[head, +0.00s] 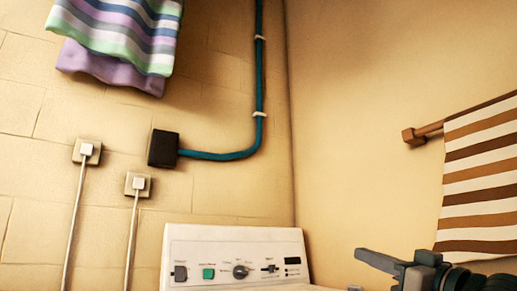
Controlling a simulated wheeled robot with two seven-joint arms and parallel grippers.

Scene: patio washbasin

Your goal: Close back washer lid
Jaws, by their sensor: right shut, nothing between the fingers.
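A white washer shows at the bottom of the head view, mainly its upright control panel (236,250) with a green button, a dark knob and switches. Only a thin pale strip of the washer shows below the panel, at the frame's lower edge. The lid cannot be made out, and its position cannot be told. My right gripper (366,257) is at the lower right, to the right of the panel and apart from it in the picture. It points left, is shut and holds nothing. My left gripper is out of view.
A striped brown-and-white towel (482,180) hangs from a wooden bar (424,131) on the right wall, close above my right arm. A teal pipe (259,80), a black box (163,149) and two outlets with cords are on the back wall.

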